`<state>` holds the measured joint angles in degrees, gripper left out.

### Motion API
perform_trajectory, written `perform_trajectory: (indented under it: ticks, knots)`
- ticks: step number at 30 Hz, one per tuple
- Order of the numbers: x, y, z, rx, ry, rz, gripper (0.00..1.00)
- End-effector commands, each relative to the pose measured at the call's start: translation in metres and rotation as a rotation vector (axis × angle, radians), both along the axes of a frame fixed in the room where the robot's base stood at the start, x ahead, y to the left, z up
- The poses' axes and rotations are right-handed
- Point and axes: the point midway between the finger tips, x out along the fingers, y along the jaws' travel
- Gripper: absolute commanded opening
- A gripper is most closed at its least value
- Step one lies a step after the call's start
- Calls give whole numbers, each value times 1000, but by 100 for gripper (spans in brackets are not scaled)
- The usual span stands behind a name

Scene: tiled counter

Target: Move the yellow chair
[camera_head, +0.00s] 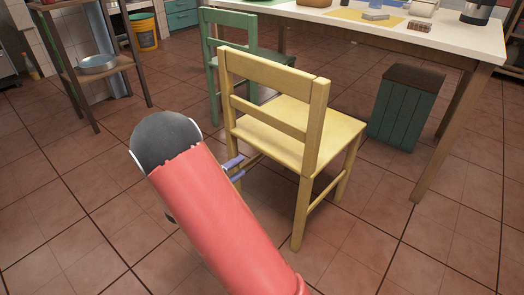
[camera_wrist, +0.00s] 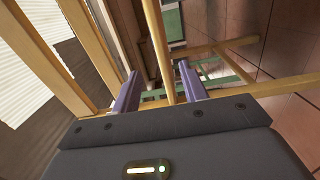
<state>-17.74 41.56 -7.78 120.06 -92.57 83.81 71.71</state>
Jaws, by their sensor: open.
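The yellow chair (camera_head: 278,115) stands upright on the tiled floor, with its back towards me and its seat facing the table. My gripper (camera_head: 236,168) is low beside its left rear leg, below seat height. My red arm link hides part of the floor there. In the wrist view my gripper (camera_wrist: 160,82) is open, with one purple finger on each side of a yellow bar of the chair (camera_wrist: 157,42). I cannot tell whether the fingers touch the bar.
A green chair (camera_head: 228,20) stands just behind the yellow chair. A white-topped table (camera_head: 460,38) is behind and right, with a green slatted bin (camera_head: 397,112) under it. A wooden shelf (camera_head: 113,67) stands at left. Floor (camera_head: 60,215) is clear at front left and right.

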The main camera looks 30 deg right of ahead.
Motion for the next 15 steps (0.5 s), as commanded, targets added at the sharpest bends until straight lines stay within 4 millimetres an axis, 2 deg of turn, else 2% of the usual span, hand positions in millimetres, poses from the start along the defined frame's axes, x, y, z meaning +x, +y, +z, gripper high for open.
perform_trajectory:
  ticks: [3,9,15]
  knots:
    - [8,-32,3,-1,0,-7,44]
    - [21,-77,-3,0,-3,-6,44]
    - [30,-108,-2,1,-2,-5,44]
